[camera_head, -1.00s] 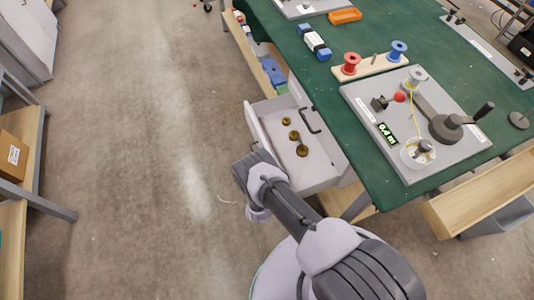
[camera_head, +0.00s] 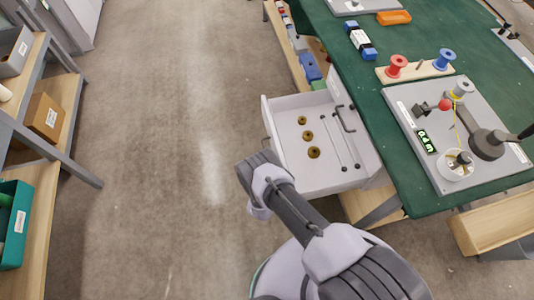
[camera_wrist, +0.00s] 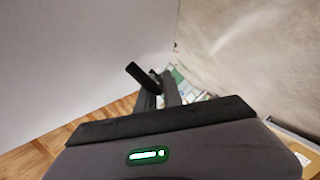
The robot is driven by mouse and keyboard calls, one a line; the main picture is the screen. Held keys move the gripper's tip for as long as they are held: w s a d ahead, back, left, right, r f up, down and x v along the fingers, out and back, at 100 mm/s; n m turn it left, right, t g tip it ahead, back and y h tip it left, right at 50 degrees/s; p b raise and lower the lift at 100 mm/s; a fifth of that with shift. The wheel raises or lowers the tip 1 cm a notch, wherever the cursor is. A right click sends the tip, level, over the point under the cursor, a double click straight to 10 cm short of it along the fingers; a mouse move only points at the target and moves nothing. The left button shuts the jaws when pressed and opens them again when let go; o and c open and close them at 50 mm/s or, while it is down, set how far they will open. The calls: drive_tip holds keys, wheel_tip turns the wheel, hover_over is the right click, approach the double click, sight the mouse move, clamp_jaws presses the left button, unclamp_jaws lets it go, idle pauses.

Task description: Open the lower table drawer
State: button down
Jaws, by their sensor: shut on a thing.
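The lower drawer (camera_head: 300,182) stands pulled out from the table's left side in the head view. Its light grey tray holds three brass pieces (camera_head: 308,135) and thin rods (camera_head: 338,148). My gripper (camera_head: 262,168) is at the drawer's outer front, at its near end. In the wrist view my gripper (camera_wrist: 160,92) is shut on the dark bar handle (camera_wrist: 138,74), beside the pale drawer front (camera_wrist: 75,55). My fingertips are partly hidden in the head view. Another dark handle (camera_head: 344,120) shows on the closed drawer above, under the tabletop.
The green table (camera_head: 390,185) carries a grey winding device (camera_head: 425,160), a spool rack (camera_head: 415,72) and an orange tray (camera_head: 393,18). Shelves with a cardboard box (camera_head: 45,116) and a green bin (camera_head: 12,225) stand at left. The floor (camera_head: 160,150) between is clear.

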drive_tip(key=c, duration=1.8)
unclamp_jaws()
drive_tip(key=shift+w, duration=0.15)
drive_tip(key=shift+o, duration=0.2)
drive_tip(key=p+v, duration=0.5)
drive_tip(key=v, duration=1.2)
drive_tip(key=shift+s+p, duration=0.25)
drive_tip(key=shift+p, duration=0.15)
drive_tip(key=shift+r, duration=0.15)
